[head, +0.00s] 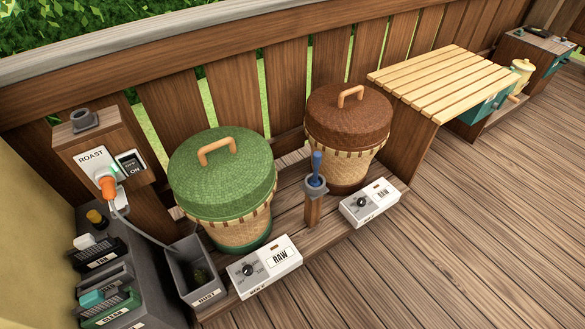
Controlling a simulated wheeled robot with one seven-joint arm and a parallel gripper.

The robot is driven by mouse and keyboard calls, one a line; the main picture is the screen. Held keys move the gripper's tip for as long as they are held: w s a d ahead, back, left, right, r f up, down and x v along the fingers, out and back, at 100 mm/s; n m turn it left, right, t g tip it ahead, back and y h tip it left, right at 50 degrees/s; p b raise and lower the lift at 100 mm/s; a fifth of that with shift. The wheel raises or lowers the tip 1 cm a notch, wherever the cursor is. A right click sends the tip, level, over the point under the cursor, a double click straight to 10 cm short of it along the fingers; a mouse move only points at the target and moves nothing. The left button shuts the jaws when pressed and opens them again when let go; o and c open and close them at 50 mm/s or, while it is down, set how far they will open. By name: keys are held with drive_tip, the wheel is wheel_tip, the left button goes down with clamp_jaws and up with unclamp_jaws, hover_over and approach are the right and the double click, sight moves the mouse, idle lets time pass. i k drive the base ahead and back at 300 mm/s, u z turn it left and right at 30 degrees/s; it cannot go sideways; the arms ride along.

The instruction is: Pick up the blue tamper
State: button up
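The blue tamper (316,163) stands upright in a grey cup-shaped holder (315,187) on top of a short wooden post. Its blue handle sticks up out of the holder, and its lower end is hidden inside. It is between the green-lidded basket and the brown-lidded basket, a little in front of them. My gripper is not in view.
A green-lidded basket (222,170) and a brown-lidded basket (348,118) stand behind the holder. White control boxes (265,267) and (370,203) flank it in front. A slatted table (441,82) is at right. The deck (440,250) at front right is clear.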

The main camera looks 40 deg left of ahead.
sight(317, 155)
drive_tip(key=u, duration=0.65)
drive_tip(key=i, duration=1.4)
drive_tip(key=u, duration=0.55)
